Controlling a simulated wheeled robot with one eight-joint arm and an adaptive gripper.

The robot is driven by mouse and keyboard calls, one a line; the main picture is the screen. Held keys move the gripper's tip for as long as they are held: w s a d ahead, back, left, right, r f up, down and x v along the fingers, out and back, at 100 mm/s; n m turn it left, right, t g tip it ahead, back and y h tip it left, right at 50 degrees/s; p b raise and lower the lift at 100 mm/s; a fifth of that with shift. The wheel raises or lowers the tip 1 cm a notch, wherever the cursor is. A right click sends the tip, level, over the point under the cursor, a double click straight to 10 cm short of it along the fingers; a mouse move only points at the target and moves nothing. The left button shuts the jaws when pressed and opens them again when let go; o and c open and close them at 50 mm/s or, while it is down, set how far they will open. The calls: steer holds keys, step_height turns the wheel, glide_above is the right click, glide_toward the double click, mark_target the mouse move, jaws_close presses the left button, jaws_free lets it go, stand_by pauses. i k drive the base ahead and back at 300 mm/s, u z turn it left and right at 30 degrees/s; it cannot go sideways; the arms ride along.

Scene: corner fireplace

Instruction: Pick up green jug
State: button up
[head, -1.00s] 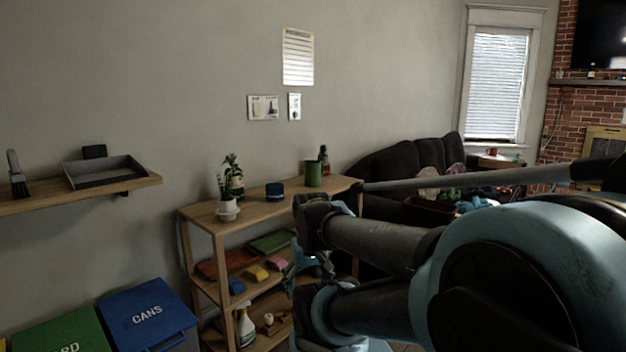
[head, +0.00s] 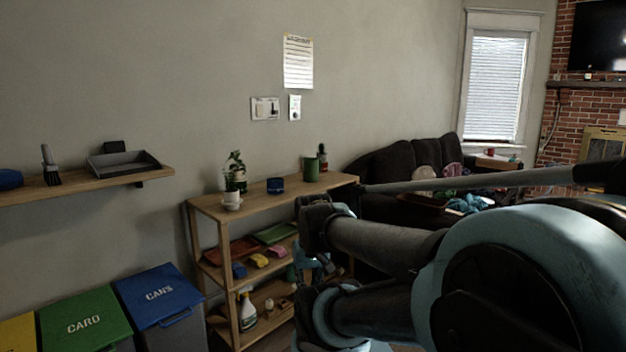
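A green cylindrical vessel (head: 311,170), which looks like the green jug, stands upright on the right part of the wooden shelf unit's top (head: 262,193). No handle can be made out at this size. My arm reaches in from the right, in front of the shelf unit's right end. My gripper (head: 308,268) seems to hang low there, below and apart from the green vessel. It is small, dark and partly hidden by my arm links, so its fingers are unclear.
A dark blue container (head: 275,186), a potted plant (head: 233,172) and a dark bottle (head: 322,157) share the top. Lower shelves hold trays, sponges and a spray bottle (head: 247,311). Bins (head: 158,295) stand at left below a wall shelf (head: 85,187). A dark sofa (head: 385,170) stands right.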

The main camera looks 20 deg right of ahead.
mark_target(310, 166)
steer(key=k, duration=0.9)
steer(key=z, duration=0.65)
steer(key=i, duration=2.25)
steer(key=u, duration=0.5)
